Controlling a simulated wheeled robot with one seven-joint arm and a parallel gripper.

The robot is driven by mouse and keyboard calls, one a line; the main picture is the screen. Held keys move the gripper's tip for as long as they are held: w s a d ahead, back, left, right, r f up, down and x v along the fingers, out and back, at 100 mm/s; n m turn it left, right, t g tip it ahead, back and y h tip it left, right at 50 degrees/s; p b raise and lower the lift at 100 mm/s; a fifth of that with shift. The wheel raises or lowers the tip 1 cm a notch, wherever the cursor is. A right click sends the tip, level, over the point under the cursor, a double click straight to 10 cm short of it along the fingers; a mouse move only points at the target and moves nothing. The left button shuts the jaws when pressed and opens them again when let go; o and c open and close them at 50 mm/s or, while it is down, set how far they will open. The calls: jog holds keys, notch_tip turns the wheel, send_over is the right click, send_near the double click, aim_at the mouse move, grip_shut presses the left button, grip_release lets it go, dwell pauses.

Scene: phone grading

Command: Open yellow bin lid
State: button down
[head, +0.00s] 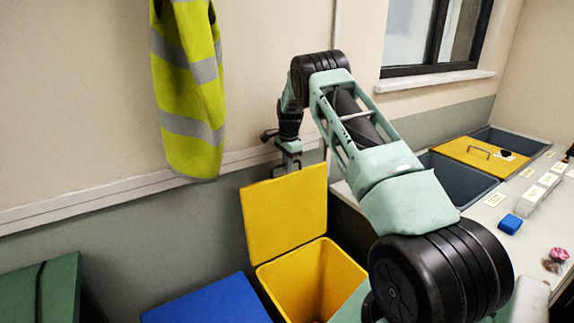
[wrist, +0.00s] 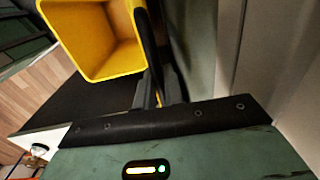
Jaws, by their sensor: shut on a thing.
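The yellow bin (head: 340,275) stands with its mouth uncovered, and its inside also shows in the wrist view (wrist: 98,40). Its yellow lid (head: 284,212) is raised about upright at the wall side of the mouth. My gripper (head: 290,165) is at the lid's top edge and shut on it. In the wrist view, dark fingers stand beside the bin opening, with a small strip of yellow between them. The exact grip on the edge is hard to make out.
A blue bin lid (head: 208,303) and a green bin (head: 40,292) are to the left. A hi-vis vest (head: 188,90) hangs on the wall above. The counter at right holds dark trays, a yellow panel with a handle (head: 487,154) and a blue box (head: 510,224).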

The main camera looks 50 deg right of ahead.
jog(key=shift+d, duration=0.1)
jog(key=c, duration=1.6)
grip_release()
jog(key=shift+c, duration=0.2)
notch_tip(320, 180, up, 17)
jog(key=s+b, duration=0.1)
jog(key=b, duration=0.1)
jog(key=shift+r+b, duration=0.15)
jog(key=shift+b, duration=0.15)
